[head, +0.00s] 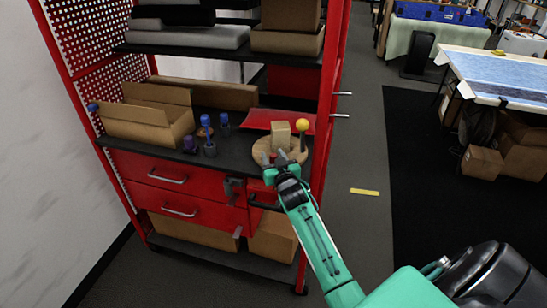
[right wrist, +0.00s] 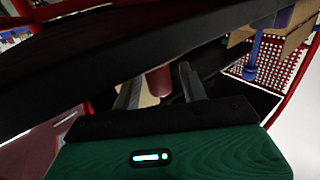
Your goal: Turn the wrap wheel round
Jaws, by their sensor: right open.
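The wrap wheel (head: 294,158) is a round wooden disc lying flat on the red cart's black top, near its right end. A small tan box (head: 280,134) stands on it. A yellow ball on a dark upright post (head: 302,128) is at its right side. My right gripper (head: 272,158) is open at the wheel's front left edge, and partly covers it. In the right wrist view, a dull red cylinder (right wrist: 158,82) shows between the two spread fingers (right wrist: 160,88); I cannot tell whether they touch it. My left gripper is not in view.
An open cardboard box (head: 148,118) and several small blue-topped items (head: 207,130) stand left of the wheel. A red tray (head: 265,118) lies behind it. The shelf above (head: 215,57) and red uprights (head: 325,90) bound the space.

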